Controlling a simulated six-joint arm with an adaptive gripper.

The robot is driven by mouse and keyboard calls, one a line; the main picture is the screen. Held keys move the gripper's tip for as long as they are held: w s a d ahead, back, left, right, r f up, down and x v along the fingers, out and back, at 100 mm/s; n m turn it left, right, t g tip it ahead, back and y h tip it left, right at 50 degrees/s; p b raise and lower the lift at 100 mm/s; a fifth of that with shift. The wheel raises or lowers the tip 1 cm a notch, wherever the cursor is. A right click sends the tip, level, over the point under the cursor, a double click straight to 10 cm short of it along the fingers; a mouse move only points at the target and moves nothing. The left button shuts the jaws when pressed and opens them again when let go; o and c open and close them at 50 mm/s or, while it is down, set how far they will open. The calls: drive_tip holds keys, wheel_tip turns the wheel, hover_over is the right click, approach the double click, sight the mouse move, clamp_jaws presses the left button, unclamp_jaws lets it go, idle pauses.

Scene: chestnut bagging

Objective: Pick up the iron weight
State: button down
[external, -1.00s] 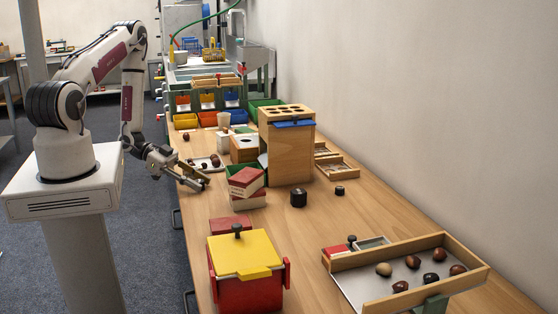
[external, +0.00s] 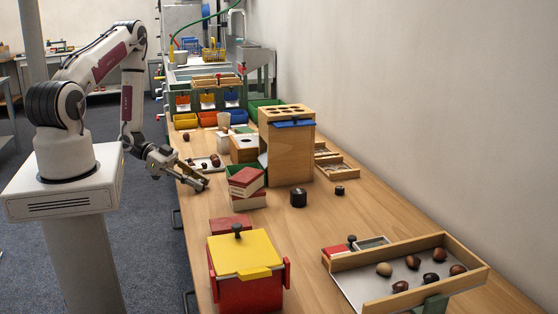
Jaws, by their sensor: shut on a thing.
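A dark, knobbed cylinder (external: 298,198), which looks like an iron weight, stands upright on the table right of the red and white boxes. A smaller dark one (external: 340,190) stands further right. My gripper (external: 203,186) is low over the left edge of the table, pointing down to the right. It is well left of both dark cylinders and touches neither. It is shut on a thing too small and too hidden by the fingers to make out.
Stacked red and white boxes (external: 246,182) stand just right of my gripper. A tall wooden box (external: 287,150) stands beyond. A red bin with a yellow lid (external: 245,255) is in front. The table centre right is clear.

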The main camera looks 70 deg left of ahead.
drive_tip(key=shift+r, duration=0.1)
drive_tip(key=shift+r, duration=4.85)
drive_tip(key=shift+w, duration=0.1)
